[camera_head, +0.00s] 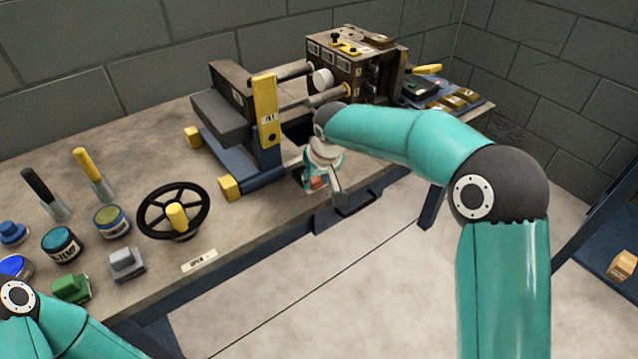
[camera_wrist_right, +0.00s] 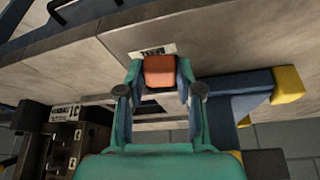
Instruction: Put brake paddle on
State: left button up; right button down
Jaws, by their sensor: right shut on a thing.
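The brake paddle, an orange-red block (camera_wrist_right: 160,70), sits between the fingertips of my right gripper (camera_wrist_right: 160,82) in the right wrist view. The gripper is shut on it. A white label (camera_wrist_right: 152,50) lies just beyond it on the bench front; its dark lettering appears to read BRAKE. In the head view my right gripper (camera_head: 318,181) is at the bench's front edge, right of the yellow upright of the machine, and a bit of the orange-red paddle shows there. Whether the paddle is tilted cannot be told. My left arm enters at the lower left; its gripper is out of view.
The machine's yellow upright (camera_head: 265,110) and blue base (camera_head: 245,165) stand close left of my right gripper. A black handwheel (camera_head: 150,222), several knobs and two levers cover the bench's left part. A drawer handle (camera_head: 356,203) is below the front edge. The floor in front is clear.

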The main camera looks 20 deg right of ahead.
jog(key=m, duration=0.1)
jog(key=a+m+h+b, duration=0.1)
jog(key=shift+s+a+f+m, duration=0.15)
jog(key=shift+a+f+m, duration=0.1)
jog(key=shift+m, duration=0.05)
jog(key=shift+a+m+h+b, duration=0.35)
jog(key=shift+a+m+h, duration=0.25)
jog(key=shift+m, duration=0.7)
jog(key=shift+g, duration=0.3)
jog(key=c, duration=0.8)
grip_release()
jog(key=shift+r, duration=0.2)
jog(key=shift+o, duration=0.2)
jog(key=shift+w, duration=0.2)
jog(key=shift+r, duration=0.1)
jog(key=shift+s+a+r, duration=0.1)
jog(key=shift+r, duration=0.45)
jog(key=v, duration=1)
jog(key=shift+s+r, duration=0.2)
jog(key=shift+s, duration=0.1)
